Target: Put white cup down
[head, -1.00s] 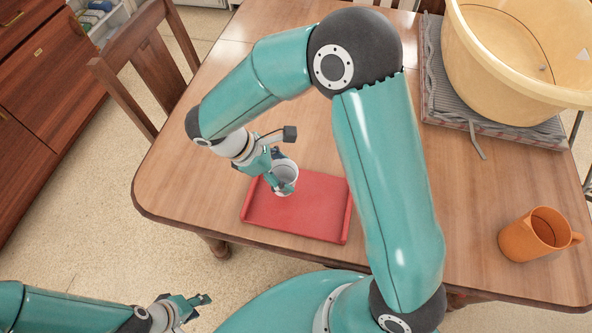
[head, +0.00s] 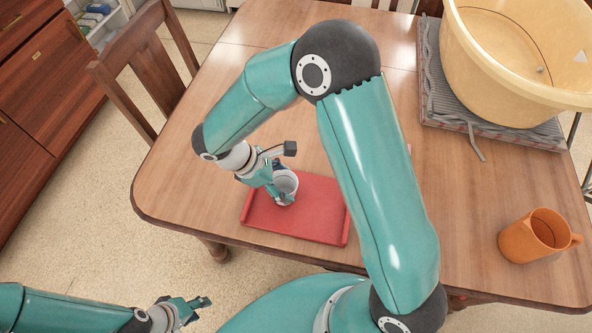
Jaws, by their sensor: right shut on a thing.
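The white cup (head: 286,183) is over the red tray (head: 308,229), near its far left part. It looks upright; I cannot tell whether its base touches the tray. My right gripper (head: 282,194) is shut on the cup, and its fingers hide part of the cup's side. The tray lies on the wooden table near its front edge. My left gripper (head: 190,309) is in front of the table, over the floor, away from the cup. Its finger gap is too small to make out.
An orange mug (head: 533,238) stands on the table (head: 465,205) at the right. A wooden chair (head: 150,65) stands at the table's left side.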

